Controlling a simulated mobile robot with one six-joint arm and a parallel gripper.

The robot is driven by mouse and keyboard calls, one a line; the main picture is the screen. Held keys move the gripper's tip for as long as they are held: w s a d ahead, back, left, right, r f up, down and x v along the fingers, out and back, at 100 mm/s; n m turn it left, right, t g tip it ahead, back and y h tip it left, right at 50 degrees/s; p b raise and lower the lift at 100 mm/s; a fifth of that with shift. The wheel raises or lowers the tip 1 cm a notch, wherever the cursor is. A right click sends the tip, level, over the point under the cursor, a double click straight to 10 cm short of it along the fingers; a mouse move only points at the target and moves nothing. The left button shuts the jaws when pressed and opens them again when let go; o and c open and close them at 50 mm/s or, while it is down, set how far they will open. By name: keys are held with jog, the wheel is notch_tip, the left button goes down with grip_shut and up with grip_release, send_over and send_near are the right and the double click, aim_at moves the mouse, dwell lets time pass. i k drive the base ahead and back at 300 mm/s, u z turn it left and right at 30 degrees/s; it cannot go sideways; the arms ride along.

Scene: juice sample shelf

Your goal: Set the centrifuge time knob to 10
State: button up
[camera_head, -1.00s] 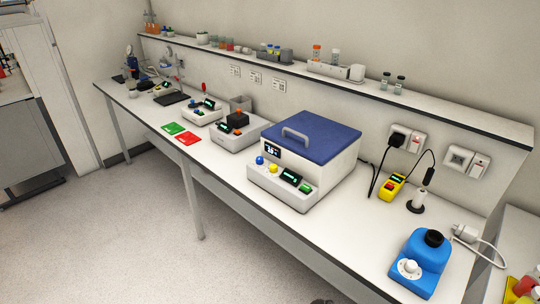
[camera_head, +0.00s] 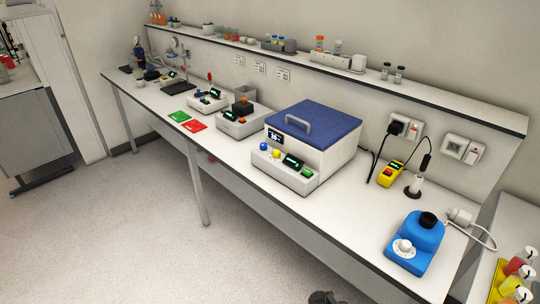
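The centrifuge (camera_head: 336,160) is a white box with a blue lid (camera_head: 313,122) on the bench; the lid is down and has a grey handle. Its sloped front panel carries a blue knob (camera_head: 263,146), a yellow knob (camera_head: 277,154), a small lit display (camera_head: 293,161) and a green button (camera_head: 307,172). A second dark display (camera_head: 276,138) with white digits sits above the knobs. The knob markings and settings are too small to read. My gripper's fingers are not in view; a dark shape, perhaps part of my arm, shows at the bottom edge, well apart from the centrifuge.
The long white bench (camera_head: 345,220) has clear room right of the centrifuge. Other white devices stand left. A narrow shelf (camera_head: 425,105) runs above. The floor (camera_head: 130,230) in front is open.

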aim_at(276, 153)
jog(key=k, duration=1.15)
jog(key=u, duration=0.7)
jog(key=i, duration=0.95)
jog(key=u, duration=0.85)
jog(key=i, duration=1.7)
jog(key=z, duration=0.2)
